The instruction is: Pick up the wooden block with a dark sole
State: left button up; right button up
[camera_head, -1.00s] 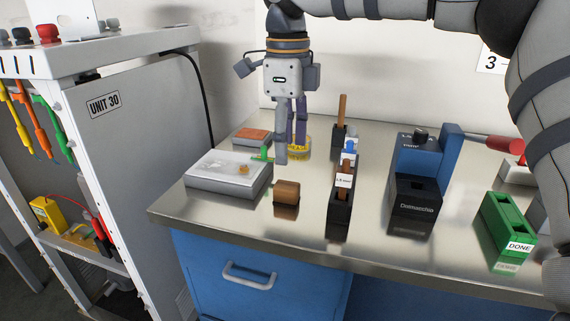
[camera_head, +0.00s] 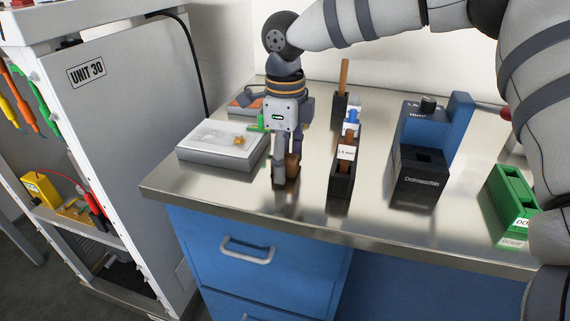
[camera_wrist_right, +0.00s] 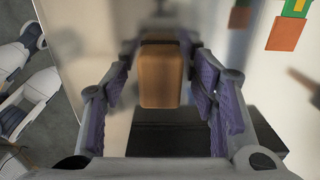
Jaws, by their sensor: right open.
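The wooden block (camera_head: 293,163) is brown with a dark sole and stands on the metal bench top, partly hidden by my right gripper (camera_head: 286,172). In the right wrist view the block (camera_wrist_right: 163,78) shows between the two purple-padded fingers of my right gripper (camera_wrist_right: 165,88), with a dark band along its top edge. A gap shows on both sides of the block, so the fingers are open around it and do not visibly touch it. My left gripper is not in view.
A black holder with a white label (camera_head: 342,180) stands close to the right of the block. A grey case with a clear top (camera_head: 215,157) is to the left. A blue and black dispenser (camera_head: 418,178) and a green DONE tray (camera_head: 511,195) are further right.

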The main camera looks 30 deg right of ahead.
aim_at(286, 159)
jog(key=c, duration=1.2)
jog(key=shift+r, duration=0.2)
jog(key=shift+c, duration=0.2)
jog(key=r, duration=0.2)
jog(key=s+r, duration=0.1)
jog(key=r, duration=0.1)
jog(key=shift+a+r+p, duration=0.15)
jog(key=shift+r+p, duration=0.15)
pick_arm(q)
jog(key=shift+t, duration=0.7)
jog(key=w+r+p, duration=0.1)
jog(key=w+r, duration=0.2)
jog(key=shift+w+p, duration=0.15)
jog(key=shift+p, duration=0.25)
pick_arm(e)
jog(key=s+a+r, duration=0.3)
jog(key=s+r, duration=0.5)
jog(key=s, duration=0.4)
jog(key=shift+s, duration=0.3)
